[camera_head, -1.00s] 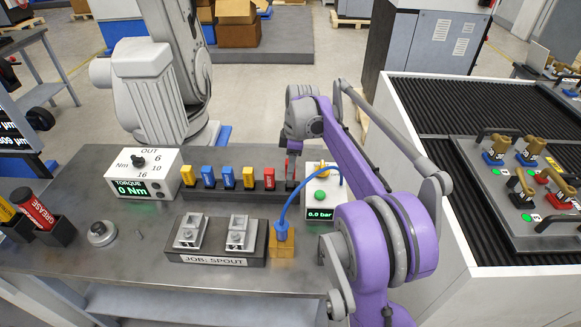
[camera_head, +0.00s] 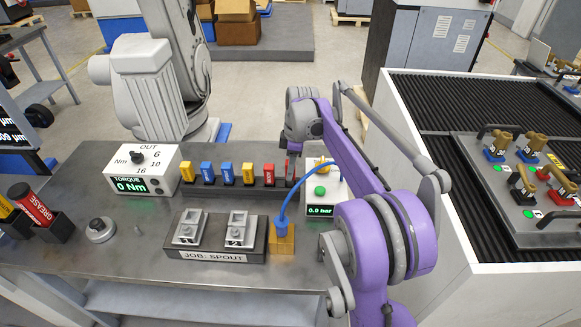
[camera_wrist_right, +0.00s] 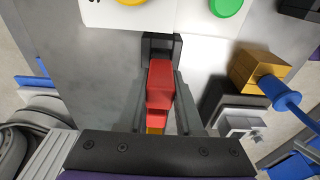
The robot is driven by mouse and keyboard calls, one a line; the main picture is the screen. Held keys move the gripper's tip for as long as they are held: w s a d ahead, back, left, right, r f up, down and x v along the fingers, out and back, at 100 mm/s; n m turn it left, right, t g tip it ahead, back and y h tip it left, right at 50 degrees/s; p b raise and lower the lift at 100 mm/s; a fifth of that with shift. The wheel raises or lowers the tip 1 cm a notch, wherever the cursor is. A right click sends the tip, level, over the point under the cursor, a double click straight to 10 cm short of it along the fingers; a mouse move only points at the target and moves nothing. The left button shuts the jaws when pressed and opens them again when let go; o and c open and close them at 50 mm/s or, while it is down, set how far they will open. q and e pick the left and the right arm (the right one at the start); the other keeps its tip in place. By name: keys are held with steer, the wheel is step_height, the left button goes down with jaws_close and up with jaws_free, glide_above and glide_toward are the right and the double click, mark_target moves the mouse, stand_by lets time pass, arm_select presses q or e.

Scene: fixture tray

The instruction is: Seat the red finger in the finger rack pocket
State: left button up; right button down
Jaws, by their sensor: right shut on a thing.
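The black finger rack (camera_head: 225,192) stands at the back of the bench, with yellow, blue and red fingers upright in a row. One red finger (camera_head: 269,175) stands in it near the right end. My right gripper (camera_head: 291,172) is at the rack's right end, pointing down. In the right wrist view, the right gripper (camera_wrist_right: 163,95) is shut on a red finger (camera_wrist_right: 160,80), over or in the black end of the rack (camera_wrist_right: 162,46). How deep it sits in the pocket is hidden. My left gripper is not in view.
The white pressure box (camera_head: 321,192) with a green button is close right of my gripper. A blue hose (camera_head: 283,212) runs to a brass block (camera_head: 281,243). The job fixture (camera_head: 213,246) stands in front. The torque box (camera_head: 142,172) is left of the rack.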

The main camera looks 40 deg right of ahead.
steer(key=shift+f+b, duration=0.4)
steer(key=shift+f, duration=0.45)
steer(key=shift+c, duration=2.4)
jaws_free()
steer(key=r, duration=0.7)
steer(key=d+r+p, duration=0.1)
steer(key=r, duration=0.2)
steer(key=shift+s+r, duration=0.4)
steer(key=shift+s+f, duration=0.1)
